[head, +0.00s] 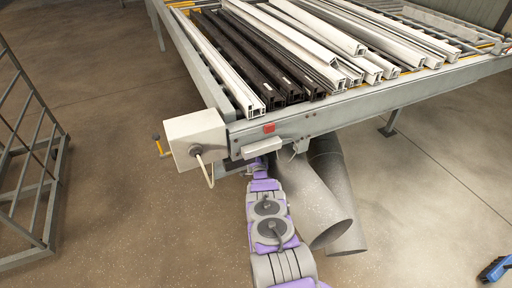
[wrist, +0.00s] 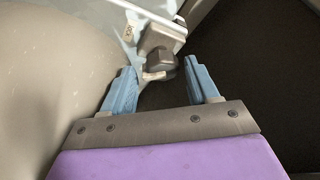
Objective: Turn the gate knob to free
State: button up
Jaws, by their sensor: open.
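In the wrist view a dark rounded knob (wrist: 162,62) sits on a grey-brown housing (wrist: 160,35), with a pale lever-like piece (wrist: 153,76) just below it. I take this to be the gate knob; its setting cannot be read. My gripper (wrist: 159,68) is open, with one blue finger on each side of the knob and the pale piece. The left fingertip is very close to the pale piece; contact cannot be told. In the head view my arm reaches under the bench's front edge, where the gripper and the knob are largely hidden.
The bench frame (head: 350,104) carries several white and black profiles (head: 250,62). A grey box with a cable (head: 194,134) is at its front left corner. Grey ducts (head: 330,195) hang right of my arm. A metal rack (head: 30,170) stands left; a blue brush (head: 495,268) lies lower right.

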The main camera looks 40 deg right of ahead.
jog(key=p+v, duration=0.3)
jog(key=v, duration=1.3)
jog(key=shift+o, duration=0.2)
jog(key=shift+a+f, duration=0.1)
jog(key=shift+f, duration=0.05)
